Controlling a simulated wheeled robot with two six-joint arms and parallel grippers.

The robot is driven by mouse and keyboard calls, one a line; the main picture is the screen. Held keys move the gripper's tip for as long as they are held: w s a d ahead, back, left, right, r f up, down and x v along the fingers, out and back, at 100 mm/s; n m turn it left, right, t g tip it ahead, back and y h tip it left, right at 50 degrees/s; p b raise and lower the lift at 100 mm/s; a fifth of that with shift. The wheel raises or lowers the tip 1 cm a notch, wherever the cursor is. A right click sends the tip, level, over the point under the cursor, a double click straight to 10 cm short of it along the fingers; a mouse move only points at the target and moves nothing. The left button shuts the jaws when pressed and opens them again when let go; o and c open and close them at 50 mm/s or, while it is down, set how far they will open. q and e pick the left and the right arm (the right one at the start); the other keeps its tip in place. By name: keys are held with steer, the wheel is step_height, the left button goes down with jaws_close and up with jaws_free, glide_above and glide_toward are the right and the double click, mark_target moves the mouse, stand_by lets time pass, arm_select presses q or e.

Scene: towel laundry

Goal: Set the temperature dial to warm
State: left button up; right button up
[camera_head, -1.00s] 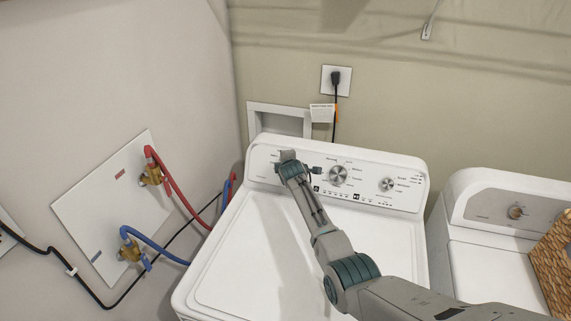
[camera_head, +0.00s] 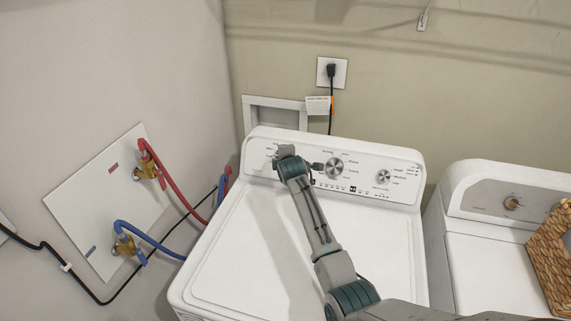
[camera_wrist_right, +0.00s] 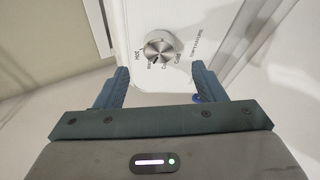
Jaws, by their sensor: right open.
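The temperature dial (camera_wrist_right: 158,47) is a round silver knob on the white washer panel, with Hot, Warm, Cool and Cold printed around its near side. My right gripper (camera_wrist_right: 159,73) is open. Its two dark blue fingers point at the dial, one toward each side, and nothing is held between them. In the head view my right gripper (camera_head: 286,158) is at the left end of the washer's control panel (camera_head: 225,160) and hides the temperature dial. I cannot tell whether the fingers touch the panel. My left gripper is not in view.
A larger center dial (camera_head: 335,167) and a smaller right dial (camera_head: 384,176) are on the same panel. A second machine (camera_head: 475,250) with a wicker basket (camera_head: 549,255) stands at the right. Red (camera_head: 175,185) and blue (camera_head: 150,235) hoses run along the left wall.

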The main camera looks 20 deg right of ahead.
steer(key=shift+b+v, duration=0.5)
steer(key=shift+v, duration=1.7)
steer(key=shift+f, duration=0.1)
